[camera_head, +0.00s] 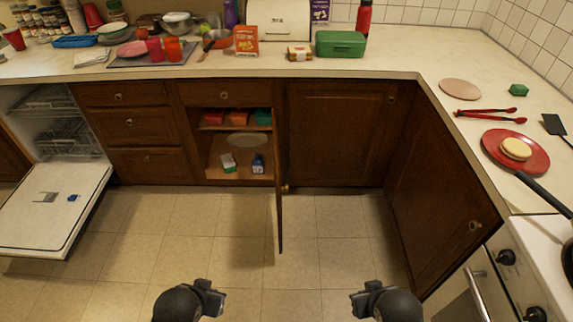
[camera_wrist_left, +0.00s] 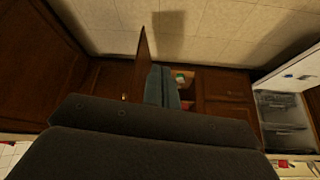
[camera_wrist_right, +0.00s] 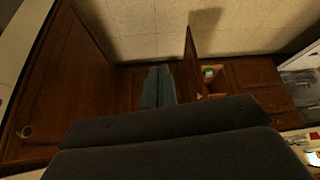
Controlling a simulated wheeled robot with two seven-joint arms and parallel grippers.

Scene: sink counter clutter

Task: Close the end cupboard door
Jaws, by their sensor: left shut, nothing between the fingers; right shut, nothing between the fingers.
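The cupboard door (camera_head: 280,205) of dark wood stands open in the head view, swung straight out and seen nearly edge-on. It hangs at the right side of an open cupboard (camera_head: 238,158) with filled shelves. The door also shows in the left wrist view (camera_wrist_left: 140,66) and the right wrist view (camera_wrist_right: 190,58). My left gripper (camera_head: 214,296) is low, left of the door and apart from it; its fingers are together and empty in its wrist view (camera_wrist_left: 162,86). My right gripper (camera_head: 362,300) is low, right of the door, also apart; its fingers are together and empty (camera_wrist_right: 158,86).
A dishwasher door (camera_head: 50,205) lies open at the left. Shut cupboard fronts (camera_head: 335,135) and an angled front (camera_head: 435,195) stand right of the open door, with an oven (camera_head: 500,280) beyond. The tiled floor (camera_head: 190,225) before the cupboard is clear.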

